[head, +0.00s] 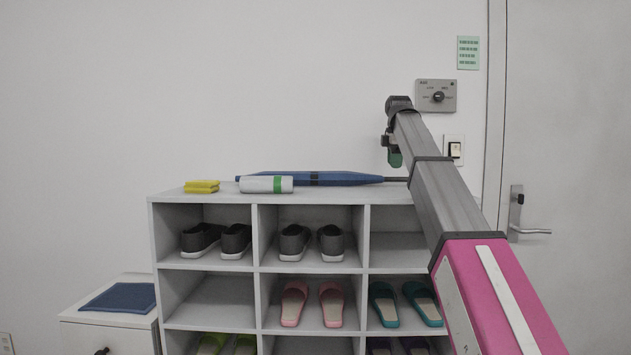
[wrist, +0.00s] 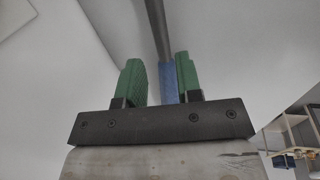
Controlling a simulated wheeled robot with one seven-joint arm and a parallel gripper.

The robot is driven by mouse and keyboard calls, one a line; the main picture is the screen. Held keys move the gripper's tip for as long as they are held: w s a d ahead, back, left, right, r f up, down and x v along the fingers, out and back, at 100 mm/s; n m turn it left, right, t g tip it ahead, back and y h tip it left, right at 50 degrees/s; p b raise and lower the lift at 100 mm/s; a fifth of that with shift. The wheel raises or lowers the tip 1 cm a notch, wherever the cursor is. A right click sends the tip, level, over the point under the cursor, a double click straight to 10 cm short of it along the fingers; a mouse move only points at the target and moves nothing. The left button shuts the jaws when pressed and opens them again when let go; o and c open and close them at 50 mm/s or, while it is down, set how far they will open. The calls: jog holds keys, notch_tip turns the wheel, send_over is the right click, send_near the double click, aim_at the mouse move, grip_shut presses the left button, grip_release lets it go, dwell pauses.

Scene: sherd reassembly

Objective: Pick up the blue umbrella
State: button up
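The blue umbrella (head: 340,179) lies folded along the top of the shoe rack, behind a white bottle. Its thin dark shaft points right, below my gripper (head: 394,157). My gripper is above the right end of the umbrella, apart from it in the head view. In the wrist view my gripper (wrist: 158,65) is open, its two green finger pads spread. The umbrella's blue part (wrist: 168,83) and grey shaft show in line with the gap between the pads, nearer the right pad. Nothing is held.
The white bottle with a green band (head: 265,184) and a folded yellow cloth (head: 201,187) sit on the grey rack (head: 205,197). Shoes and slippers fill several compartments. A wall panel (head: 436,96), light switch (head: 454,149) and door handle (head: 527,231) are behind my arm. A low cabinet (head: 106,317) stands left.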

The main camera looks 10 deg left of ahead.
aim_at(393, 178)
jog(key=shift+w+a+f, duration=0.1)
jog(key=shift+w+f, duration=0.15)
jog(key=shift+f, duration=1.25)
jog(key=shift+w+a+f, duration=0.1)
jog(key=shift+w+f, duration=0.1)
jog(key=shift+f, duration=1.3)
grip_shut()
